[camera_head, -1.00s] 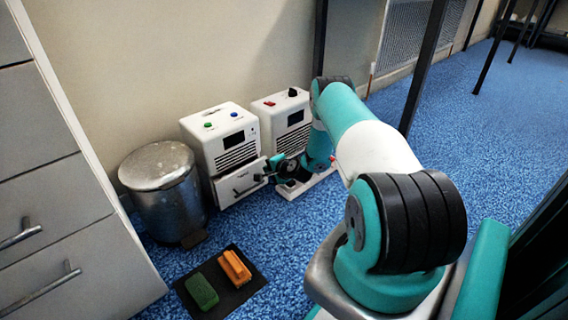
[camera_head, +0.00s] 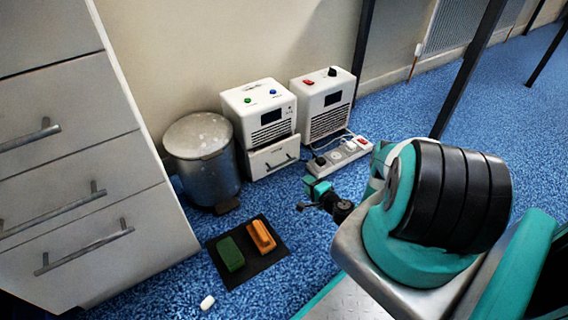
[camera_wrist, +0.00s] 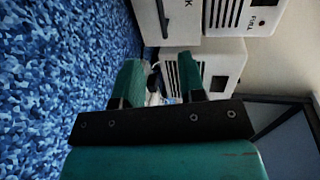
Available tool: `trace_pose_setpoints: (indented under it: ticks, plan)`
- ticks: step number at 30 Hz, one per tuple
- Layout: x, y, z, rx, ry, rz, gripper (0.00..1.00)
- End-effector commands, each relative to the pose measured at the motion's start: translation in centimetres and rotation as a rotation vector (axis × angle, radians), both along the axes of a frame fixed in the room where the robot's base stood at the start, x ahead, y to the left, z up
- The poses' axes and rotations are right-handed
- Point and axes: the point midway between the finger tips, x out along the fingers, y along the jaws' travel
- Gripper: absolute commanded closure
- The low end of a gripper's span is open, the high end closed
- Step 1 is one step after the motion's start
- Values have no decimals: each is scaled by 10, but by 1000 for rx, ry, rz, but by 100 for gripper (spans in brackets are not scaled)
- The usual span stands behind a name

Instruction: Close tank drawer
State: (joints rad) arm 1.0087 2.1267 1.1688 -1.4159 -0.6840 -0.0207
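The tank drawer (camera_head: 273,159) is the white lower front of the left white machine (camera_head: 262,112), with a dark bar handle. Its front looks a little forward of the machine's face, but I cannot tell how far. In the wrist view the drawer front (camera_wrist: 178,22) is at the top, with its dark handle. My gripper (camera_head: 313,192) is in front of the machines, to the right of the drawer and apart from it. In the wrist view my gripper (camera_wrist: 160,82) has two teal fingers spread with a gap and nothing clearly held between them.
A second white machine (camera_head: 325,103) and a power strip (camera_head: 342,153) stand right of the drawer. A metal bin (camera_head: 203,160) stands left. A dark mat (camera_head: 248,274) carries a green block (camera_head: 231,254) and an orange block (camera_head: 261,236). Grey cabinet drawers (camera_head: 80,205) fill the left.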

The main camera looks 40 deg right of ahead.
Motion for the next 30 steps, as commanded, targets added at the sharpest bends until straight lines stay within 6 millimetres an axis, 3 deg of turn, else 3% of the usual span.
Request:
trace_pose_setpoints:
  ticks: [4, 8, 24, 30]
  plan:
    - [-2, 5, -5, -7, -21, -7, 63]
    - [11, 4, -11, -7, -21, -4, 63]
    - [125, -8, -35, -9, -22, -2, 63]
    - [154, -12, -38, -7, -21, -4, 63]
